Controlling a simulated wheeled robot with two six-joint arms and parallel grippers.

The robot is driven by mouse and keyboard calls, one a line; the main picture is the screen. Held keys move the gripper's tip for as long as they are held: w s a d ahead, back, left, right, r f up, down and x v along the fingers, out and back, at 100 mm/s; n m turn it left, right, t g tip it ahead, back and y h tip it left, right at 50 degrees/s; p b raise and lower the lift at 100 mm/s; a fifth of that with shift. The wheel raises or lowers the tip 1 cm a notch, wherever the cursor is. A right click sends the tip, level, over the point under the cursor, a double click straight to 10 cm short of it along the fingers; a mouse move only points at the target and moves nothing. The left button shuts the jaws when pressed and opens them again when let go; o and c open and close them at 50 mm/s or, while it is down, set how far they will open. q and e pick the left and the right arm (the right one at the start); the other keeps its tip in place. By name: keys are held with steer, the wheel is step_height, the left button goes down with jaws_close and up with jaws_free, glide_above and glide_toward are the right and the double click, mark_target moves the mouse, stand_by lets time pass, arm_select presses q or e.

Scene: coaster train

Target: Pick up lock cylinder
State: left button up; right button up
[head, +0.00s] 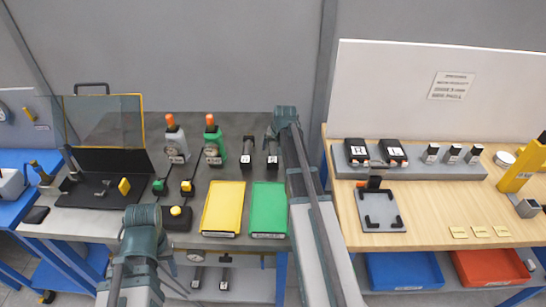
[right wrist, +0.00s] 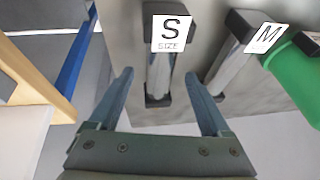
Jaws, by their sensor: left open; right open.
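Two lock cylinders with black ends, grey shafts and white labels are by the back of the grey bench. The one labelled S (head: 272,145) is on the right and the one labelled M (head: 247,145) on the left. In the right wrist view, the S cylinder (right wrist: 159,76) appears between the fingers of my right gripper (right wrist: 158,74), which is open and holds nothing; the depth gap is unclear. The M cylinder (right wrist: 234,70) is to the right, outside the fingers. In the head view my right arm hides its gripper, and my left arm shows without its fingers.
A green bottle (head: 213,145) and a grey bottle (head: 175,148) stand left of the cylinders. A yellow tray (head: 223,207) and a green tray (head: 268,208) lie in front. A wooden table (head: 430,218) is to the right, beyond a gap.

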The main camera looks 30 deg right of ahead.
steer(key=b+x, duration=0.1)
steer(key=x, duration=0.1)
steer(key=shift+w+f, duration=0.15)
steer(key=shift+f, duration=0.15)
steer(key=shift+r, duration=0.1)
jaws_close()
stand_by(0.3)
stand_by(1.0)
